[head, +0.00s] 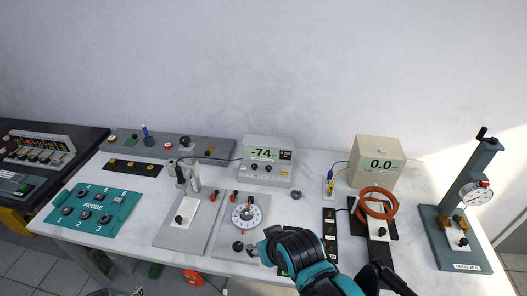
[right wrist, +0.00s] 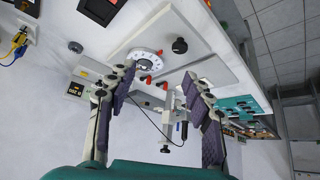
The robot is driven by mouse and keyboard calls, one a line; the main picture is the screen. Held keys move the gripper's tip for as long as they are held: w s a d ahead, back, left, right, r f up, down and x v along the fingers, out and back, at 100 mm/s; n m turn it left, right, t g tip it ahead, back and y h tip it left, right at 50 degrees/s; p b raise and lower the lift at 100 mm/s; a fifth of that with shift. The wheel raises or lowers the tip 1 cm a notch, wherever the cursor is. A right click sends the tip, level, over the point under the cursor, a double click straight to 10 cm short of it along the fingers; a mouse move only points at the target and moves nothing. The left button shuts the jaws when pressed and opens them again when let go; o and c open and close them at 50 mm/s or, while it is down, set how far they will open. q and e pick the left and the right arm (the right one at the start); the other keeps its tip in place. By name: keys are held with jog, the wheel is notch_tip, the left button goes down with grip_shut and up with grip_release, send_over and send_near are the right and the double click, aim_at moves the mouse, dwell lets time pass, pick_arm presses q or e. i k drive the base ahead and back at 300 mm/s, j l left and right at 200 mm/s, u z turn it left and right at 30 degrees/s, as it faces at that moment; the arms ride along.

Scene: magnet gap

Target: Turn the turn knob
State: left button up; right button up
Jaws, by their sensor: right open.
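A grey panel (head: 228,224) lies on the white table at the front middle. It carries a round white dial with a dark centre (head: 246,214) and a black round knob (head: 238,246) near its front edge. Which of these is called the turn knob I cannot tell. My right gripper (head: 262,246) is over the panel's front right part, close to the black knob. In the right wrist view my right gripper (right wrist: 156,78) is open and empty, with the dial (right wrist: 146,57) and the black knob (right wrist: 180,46) beyond its fingertips. My left gripper does not show.
A meter reading -74 (head: 268,150) stands behind the panel. Another grey panel with a clamp (head: 188,212) lies to its left, and a teal probe box (head: 92,208) farther left. A black strip (head: 329,222), a coiled orange cable (head: 376,190) and a gauge stand (head: 450,225) are to the right.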

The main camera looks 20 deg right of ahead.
aim_at(238, 246)
jog(key=k+l+u, duration=0.1)
jog(key=l+u, duration=0.2)
jog(key=u, duration=0.15)
jog(key=k+l+u, duration=0.15)
jog(key=l+u, duration=0.25)
jog(key=j, duration=0.1)
